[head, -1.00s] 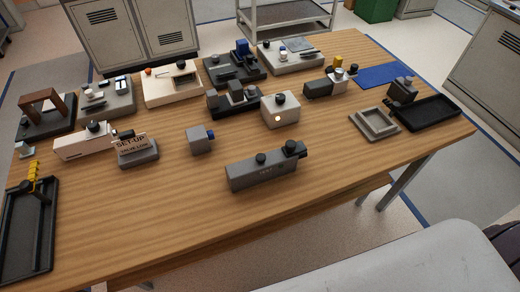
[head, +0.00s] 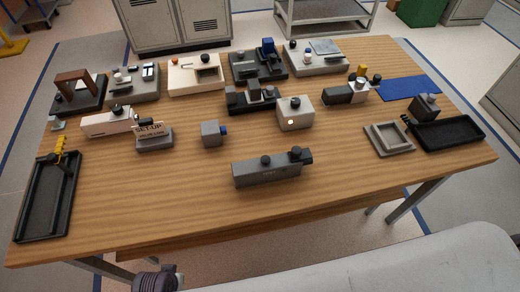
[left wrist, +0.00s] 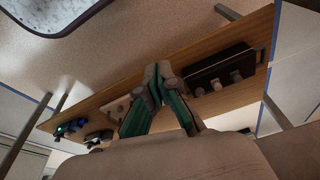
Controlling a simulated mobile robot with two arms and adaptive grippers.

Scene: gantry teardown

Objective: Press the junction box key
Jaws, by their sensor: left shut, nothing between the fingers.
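No label reading junction box is legible. A pale box (head: 295,114) with a black knob on top and a small glowing light on its front stands mid-table in the head view. A long grey box (head: 267,173) with black knobs lies nearer the front edge. My left gripper (left wrist: 160,78) is shut and empty in the left wrist view, apart from the boxes. A dark part of my left arm shows at the head view's bottom edge. My right gripper is not seen.
The wooden table (head: 340,205) has free room along its front. A black tray (head: 46,205) with a yellow piece lies at left, another black tray (head: 447,136) at right. A set-up sign (head: 154,136) stands left of the cube. Several devices line the back.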

